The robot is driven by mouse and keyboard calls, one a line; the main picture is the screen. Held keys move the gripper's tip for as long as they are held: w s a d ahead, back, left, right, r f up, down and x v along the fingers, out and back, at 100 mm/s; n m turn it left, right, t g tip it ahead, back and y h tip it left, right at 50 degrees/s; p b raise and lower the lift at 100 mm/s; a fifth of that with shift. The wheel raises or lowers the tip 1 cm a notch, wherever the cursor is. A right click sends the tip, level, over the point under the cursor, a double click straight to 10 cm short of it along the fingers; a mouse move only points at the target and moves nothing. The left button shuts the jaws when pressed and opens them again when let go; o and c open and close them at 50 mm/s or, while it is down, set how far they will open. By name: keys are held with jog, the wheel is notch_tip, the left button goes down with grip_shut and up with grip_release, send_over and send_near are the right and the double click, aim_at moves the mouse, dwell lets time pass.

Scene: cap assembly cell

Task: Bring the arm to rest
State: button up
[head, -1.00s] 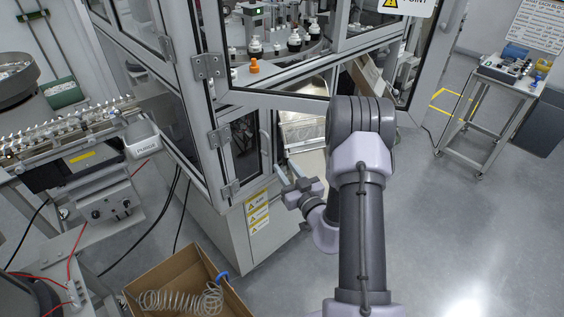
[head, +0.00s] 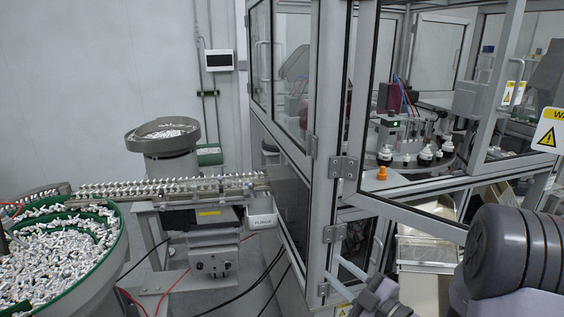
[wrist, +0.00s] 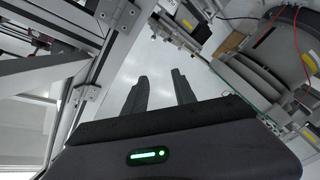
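My gripper (wrist: 160,82) shows in the wrist view with its two dark fingers apart and nothing between them. The pale floor shows behind them. In the head view my gripper (head: 354,277) is at the bottom edge, in front of the machine's lower doorway, and only partly in the picture. My arm comes in at the lower right, bent, with most of it below the picture.
The framed machine (head: 325,180) stands close by the gripper, its glazed door (head: 425,120) swung out. An orange cap (head: 381,174) is inside by the dial. A feeder track (head: 165,187) and a green-rimmed bowl of parts (head: 118,238) are at left.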

jog(key=s+a+r+n+g+y, duration=0.3)
jog(key=s+a+r+n+g, duration=0.15)
jog(key=a+n, duration=0.5)
jog(key=s+a+n+g+h+b, duration=0.1)
jog(key=s+a+n+g, duration=0.25)
jog(key=s+n, duration=0.5)
jog(key=s+a+n+g+h, duration=0.1)
jog(key=s+a+n+g, duration=0.35)
jog(key=n, duration=0.65)
jog(key=s+d+n+t+h, duration=0.1)
jog(key=s+d+n+h, duration=0.3)
jog(key=n, duration=0.7)
jog(key=s+d+n+t+h, duration=0.2)
jog(key=s+d+n+h, duration=0.2)
jog(key=d+n, duration=0.3)
jog(key=n+h, duration=0.1)
jog(key=n, duration=0.3)
jog(key=shift+s+r+n+b, duration=0.3)
jog(key=shift+s+r+b, duration=0.05)
jog(key=shift+b, duration=0.05)
